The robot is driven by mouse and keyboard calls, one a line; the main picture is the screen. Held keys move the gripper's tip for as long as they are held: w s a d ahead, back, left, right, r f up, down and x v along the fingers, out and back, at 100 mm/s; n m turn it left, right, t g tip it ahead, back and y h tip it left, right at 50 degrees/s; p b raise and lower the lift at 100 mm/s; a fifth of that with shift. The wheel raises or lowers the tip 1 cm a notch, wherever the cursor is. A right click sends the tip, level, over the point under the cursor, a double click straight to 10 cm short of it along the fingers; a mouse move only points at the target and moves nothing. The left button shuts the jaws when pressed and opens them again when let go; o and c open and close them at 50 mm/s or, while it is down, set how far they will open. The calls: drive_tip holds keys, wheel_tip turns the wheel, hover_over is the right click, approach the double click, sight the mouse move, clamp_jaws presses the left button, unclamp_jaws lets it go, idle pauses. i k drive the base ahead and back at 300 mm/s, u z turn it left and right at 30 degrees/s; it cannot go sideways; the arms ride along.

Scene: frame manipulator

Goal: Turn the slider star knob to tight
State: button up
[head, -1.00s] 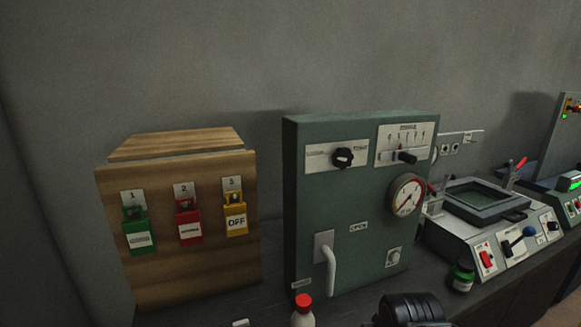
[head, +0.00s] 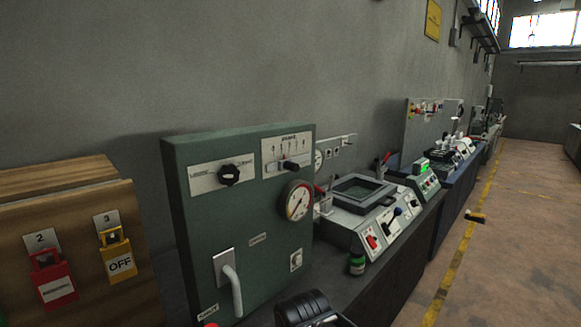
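On the green cabinet (head: 205,225), a black star-shaped knob (head: 229,175) sits on a white label plate at the upper left of the front. To its right is a slider scale plate (head: 287,146) with a black slider handle (head: 290,166). The lettering by the knob is too small to read for sure. A dark rounded part at the bottom edge, in front of the cabinet, looks like part of my arm. My gripper's fingers cannot be made out in the head view.
A round gauge (head: 298,200) and a pale lever handle (head: 231,283) stick out from the cabinet front. A wooden box with padlocks (head: 70,225) stands at left. A grey machine (head: 365,212) and a small green jar (head: 356,264) stand right of the cabinet. Open floor (head: 510,240) lies at far right.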

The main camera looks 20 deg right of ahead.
sight(229, 174)
drive_tip(key=z, duration=1.55)
drive_tip(key=k, duration=1)
drive_tip(key=u, duration=1.35)
drive_tip(key=i, duration=0.5)
drive_tip(key=u, duration=0.05)
